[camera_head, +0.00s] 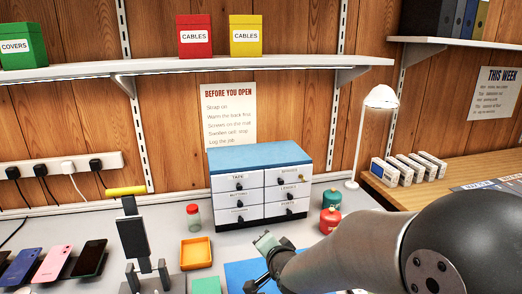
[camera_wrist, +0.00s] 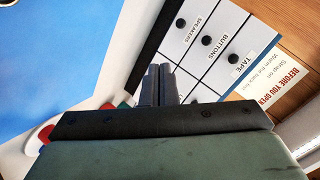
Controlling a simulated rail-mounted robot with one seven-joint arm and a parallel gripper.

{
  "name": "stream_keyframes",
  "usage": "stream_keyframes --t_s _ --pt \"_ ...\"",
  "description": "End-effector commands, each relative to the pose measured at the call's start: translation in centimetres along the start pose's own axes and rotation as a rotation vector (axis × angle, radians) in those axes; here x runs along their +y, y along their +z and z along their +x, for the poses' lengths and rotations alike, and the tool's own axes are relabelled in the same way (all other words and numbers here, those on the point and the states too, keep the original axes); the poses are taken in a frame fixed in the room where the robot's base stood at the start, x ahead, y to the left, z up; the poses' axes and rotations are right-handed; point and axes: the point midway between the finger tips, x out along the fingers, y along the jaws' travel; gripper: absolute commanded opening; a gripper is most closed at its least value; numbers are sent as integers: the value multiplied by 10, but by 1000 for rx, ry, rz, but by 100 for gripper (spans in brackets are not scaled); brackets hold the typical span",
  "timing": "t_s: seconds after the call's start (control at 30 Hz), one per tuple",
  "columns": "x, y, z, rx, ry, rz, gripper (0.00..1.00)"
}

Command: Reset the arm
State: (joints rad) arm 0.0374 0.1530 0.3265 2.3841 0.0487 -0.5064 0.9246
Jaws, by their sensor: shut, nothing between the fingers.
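My gripper (camera_wrist: 157,84) shows in the wrist view with its two dark fingers together and nothing between them. In the head view my arm comes in from the lower right, and the gripper end (camera_head: 256,281) is low over the blue mat (camera_head: 238,270), in front of the drawer cabinet. The drawer cabinet (camera_head: 260,190) has a blue top and white labelled drawers, all looking shut. In the wrist view the cabinet's drawers (camera_wrist: 215,48) lie beyond the fingertips, and a blue surface (camera_wrist: 70,50) fills the upper left.
An orange tray (camera_head: 196,252), a red-lidded jar (camera_head: 193,216) and a dark stand (camera_head: 133,238) are left of my gripper. Several phones (camera_head: 53,262) lie further left. Red and green containers (camera_head: 330,218) and a white lamp (camera_head: 381,98) stand behind my arm. A shelf (camera_head: 150,67) runs above.

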Motion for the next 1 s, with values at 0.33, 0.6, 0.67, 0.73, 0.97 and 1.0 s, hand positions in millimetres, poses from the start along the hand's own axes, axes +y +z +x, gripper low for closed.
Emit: stream_keyframes --t_s 0.33,0.6,0.67,0.73,0.97,1.0 --pt "50 -27 -205 -528 565 -552 0" --pt "64 -16 -305 -870 649 -672 0" --pt "66 -14 -310 -894 651 -678 0" --pt "66 -14 -310 -894 651 -678 0" --pt "66 -14 -310 -894 651 -678 0" --pt "66 -14 -310 -894 651 -678 0"
